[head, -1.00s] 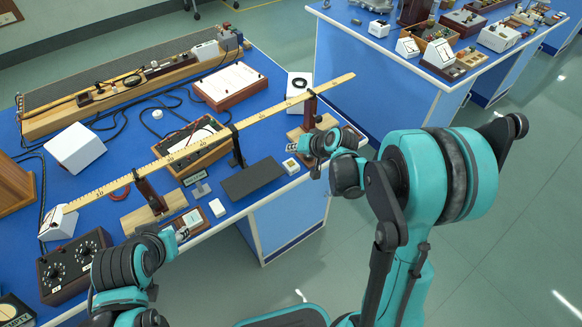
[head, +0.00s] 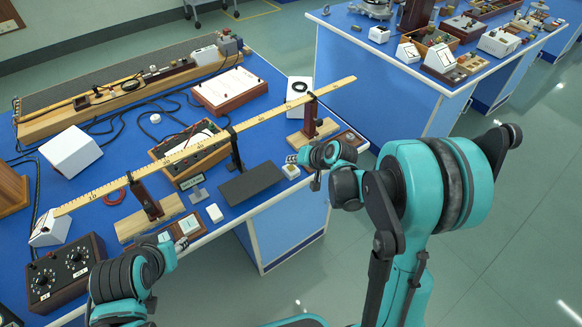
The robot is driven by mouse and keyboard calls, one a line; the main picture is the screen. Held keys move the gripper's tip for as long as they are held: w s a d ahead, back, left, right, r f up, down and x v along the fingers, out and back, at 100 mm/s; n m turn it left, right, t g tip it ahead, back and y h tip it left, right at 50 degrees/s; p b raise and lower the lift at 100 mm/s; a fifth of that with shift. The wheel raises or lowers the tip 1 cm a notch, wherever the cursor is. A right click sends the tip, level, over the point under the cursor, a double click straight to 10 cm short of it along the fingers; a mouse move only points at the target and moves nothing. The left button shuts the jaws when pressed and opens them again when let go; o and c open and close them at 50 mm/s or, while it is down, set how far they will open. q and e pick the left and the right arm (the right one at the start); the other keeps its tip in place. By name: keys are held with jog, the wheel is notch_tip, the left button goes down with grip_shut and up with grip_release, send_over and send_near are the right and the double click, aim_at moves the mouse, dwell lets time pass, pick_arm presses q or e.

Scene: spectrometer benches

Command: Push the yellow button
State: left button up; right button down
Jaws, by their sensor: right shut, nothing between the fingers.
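A small white box (head: 291,174) with a yellowish button (head: 291,169) on top sits near the bench's front edge, right of a dark flat plate. My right gripper (head: 292,159) reaches in from the right with its fingers shut and empty. Its tip is just behind and above the button in the picture. I cannot tell whether it touches. My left gripper (head: 168,238) is low at the left, by the bench's front edge. Its fingers are small and partly hidden by its own wrist.
A long wooden ruler (head: 203,148) on stands runs diagonally across the blue bench. A dial box (head: 68,272) stands front left. Another bench (head: 385,75) is behind.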

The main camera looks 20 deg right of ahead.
dwell(0.8)
jog(key=shift+f+b, duration=0.45)
jog(key=shift+f+b, duration=0.45)
dwell(0.5)
jog(key=shift+r, duration=0.1)
jog(key=shift+r+p, duration=0.7)
jog(key=shift+r, duration=0.1)
notch_tip(320, 180, up, 5)
jog(key=p, duration=0.4)
jog(key=shift+r, duration=0.1)
